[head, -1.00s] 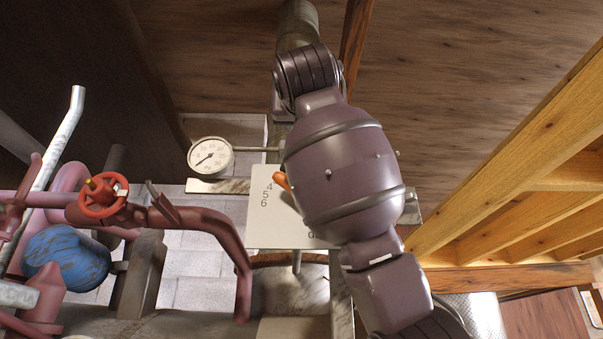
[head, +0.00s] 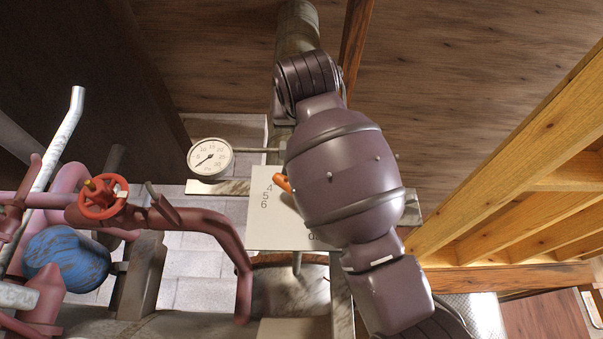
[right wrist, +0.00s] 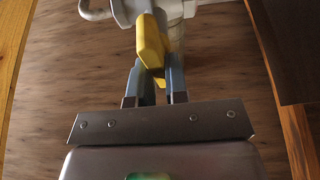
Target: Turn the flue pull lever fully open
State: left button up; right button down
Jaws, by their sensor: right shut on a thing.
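A white plate (head: 280,225) with the numbers 4, 5 and 6 lies partly under my right arm in the head view. An orange lever end (head: 283,183) sticks out past the arm's left side over this plate. My right gripper's fingers (right wrist: 153,88) show in the right wrist view, shut on a yellow lever handle (right wrist: 151,45) that stands between them. The fingers are hidden behind my arm in the head view, as is most of the lever. My left gripper is not in view.
A round gauge (head: 210,158) stands left of the plate. A red valve wheel (head: 103,196), dark red pipes (head: 205,222) and a blue rounded part (head: 65,260) crowd the left. A wooden frame (head: 510,150) runs along the right.

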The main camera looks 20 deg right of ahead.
pick_arm(q)
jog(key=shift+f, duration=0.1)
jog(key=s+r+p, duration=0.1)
jog(key=p, duration=0.2)
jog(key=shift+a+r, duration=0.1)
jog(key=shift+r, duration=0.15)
pick_arm(e)
jog(key=n+g+y, duration=0.1)
jog(key=n+y, duration=0.1)
jog(key=n, duration=0.5)
jog(key=n+g+y, duration=0.1)
jog(key=n+y, duration=0.2)
jog(key=n, duration=0.4)
jog(key=n+g+y, duration=0.1)
jog(key=n+y, duration=0.2)
jog(key=n, duration=0.5)
jog(key=shift+a+f+g, duration=0.1)
jog(key=shift+g, duration=0.3)
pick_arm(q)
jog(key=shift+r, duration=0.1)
pick_arm(e)
jog(key=shift+n, duration=0.3)
jog(key=c, duration=1.1)
grip_release()
